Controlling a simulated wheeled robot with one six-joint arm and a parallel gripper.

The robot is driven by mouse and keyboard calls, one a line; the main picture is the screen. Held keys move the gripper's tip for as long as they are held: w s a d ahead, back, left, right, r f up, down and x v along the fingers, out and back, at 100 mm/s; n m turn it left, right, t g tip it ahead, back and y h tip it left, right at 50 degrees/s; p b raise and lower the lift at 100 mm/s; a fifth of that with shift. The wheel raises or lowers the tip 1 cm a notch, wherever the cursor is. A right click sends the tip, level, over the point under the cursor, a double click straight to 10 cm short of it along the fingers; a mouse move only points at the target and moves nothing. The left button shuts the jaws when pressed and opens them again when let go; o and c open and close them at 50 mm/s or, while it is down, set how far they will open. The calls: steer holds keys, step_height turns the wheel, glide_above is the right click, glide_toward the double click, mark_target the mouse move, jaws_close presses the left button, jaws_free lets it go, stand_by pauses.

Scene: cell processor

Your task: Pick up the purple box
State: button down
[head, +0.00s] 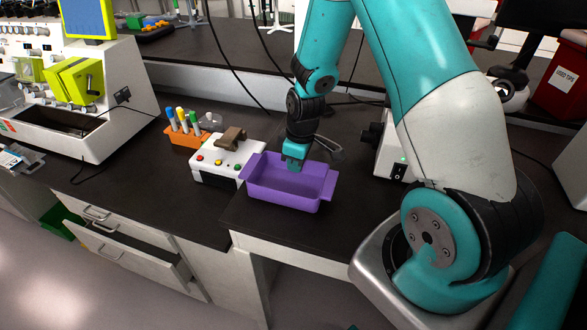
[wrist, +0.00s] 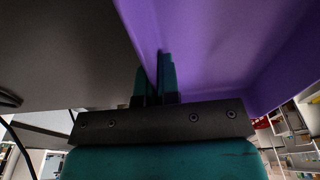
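The purple box (head: 284,196) is an open tray with flared end handles. In the head view it is at the middle of the dark counter, and I cannot tell whether it touches the surface. My gripper (head: 294,163) points down at the box's far wall. In the wrist view the box's wall (wrist: 215,45) fills the upper right. My gripper (wrist: 154,75) has one finger on each side of that wall there, close together, so it looks shut on the wall. The exact contact at the fingertips is partly hidden.
A white device with coloured buttons (head: 222,165) stands close to the box's left. An orange tube rack (head: 187,137) is behind it. A white device with a switch (head: 392,155) stands to the right. Dark bare counter (head: 255,215) lies in front of the box. A drawer (head: 130,248) hangs open below left.

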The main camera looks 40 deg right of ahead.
step_height(320, 180, up, 20)
steer(key=b, duration=0.2)
steer(key=shift+f, duration=0.15)
stand_by(0.5)
